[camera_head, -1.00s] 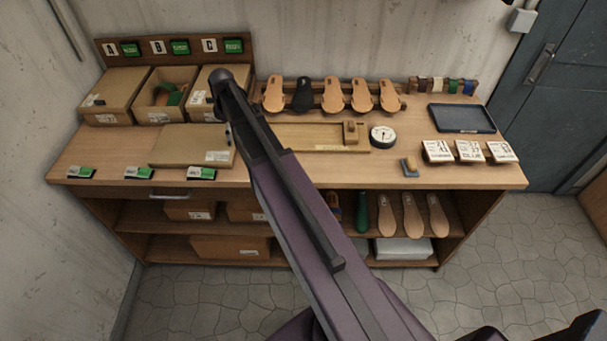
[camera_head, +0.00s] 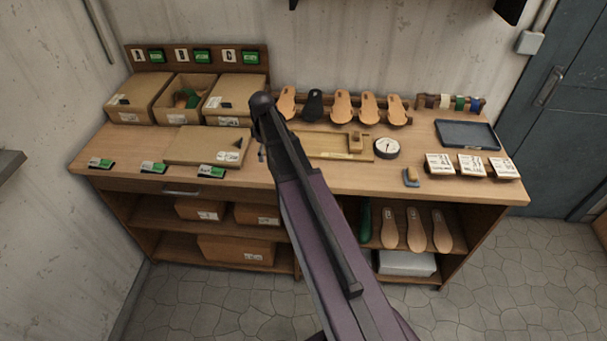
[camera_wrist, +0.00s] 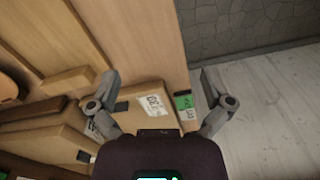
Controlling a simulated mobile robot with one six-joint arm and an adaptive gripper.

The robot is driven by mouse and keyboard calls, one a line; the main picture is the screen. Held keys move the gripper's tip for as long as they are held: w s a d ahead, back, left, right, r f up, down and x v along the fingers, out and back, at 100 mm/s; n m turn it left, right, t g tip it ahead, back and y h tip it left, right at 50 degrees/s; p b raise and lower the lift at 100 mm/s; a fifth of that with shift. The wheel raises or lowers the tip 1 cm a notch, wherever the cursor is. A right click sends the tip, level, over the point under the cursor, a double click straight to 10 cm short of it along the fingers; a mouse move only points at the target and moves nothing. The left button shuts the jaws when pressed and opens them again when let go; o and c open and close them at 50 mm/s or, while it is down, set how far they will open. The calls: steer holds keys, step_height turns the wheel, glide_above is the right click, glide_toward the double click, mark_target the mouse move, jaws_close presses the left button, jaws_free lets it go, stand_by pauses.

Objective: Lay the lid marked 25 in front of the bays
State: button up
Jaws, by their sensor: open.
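The cardboard lid (camera_head: 203,146) lies flat on the bench in front of bays B and C, behind the green-and-white tags. The wrist view shows a brown lid (camera_wrist: 132,119) below my gripper, with a white label (camera_wrist: 155,105) whose marking looks like 25 but is small and sideways. My gripper (camera_wrist: 160,77) is open, its fingers spread on either side of the label, with nothing held. In the head view my arm hides most of the gripper. The box in bay B (camera_head: 168,110) is uncovered, with green and brown contents showing. Boxes A (camera_head: 140,92) and C (camera_head: 237,91) are covered.
Green-and-white tags (camera_head: 153,168) line the front edge. A wooden board (camera_head: 325,146), round dial (camera_head: 387,148), several sandal soles (camera_head: 342,105), white cards (camera_head: 471,165) and a dark tray (camera_head: 467,134) occupy the right. Bare bench shows right of the front tags.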

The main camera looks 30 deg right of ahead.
steer(key=s+d+m, duration=0.2)
steer(key=s+m, duration=0.1)
steer(key=s, duration=0.3)
steer(key=s+d+m, duration=0.3)
steer(key=s, duration=0.3)
steer(key=shift+s+d+f+m+b, duration=0.2)
steer(key=shift+d+f+m+b, duration=0.05)
steer(key=shift+f+m+b, duration=0.1)
steer(key=s+a, duration=0.2)
steer(key=a, duration=0.7)
steer(key=s+a+m, duration=0.1)
steer(key=s+a, duration=0.2)
steer(key=a, duration=0.7)
steer(key=shift+s+f, duration=0.2)
steer(key=shift+f, duration=0.1)
stand_by(0.5)
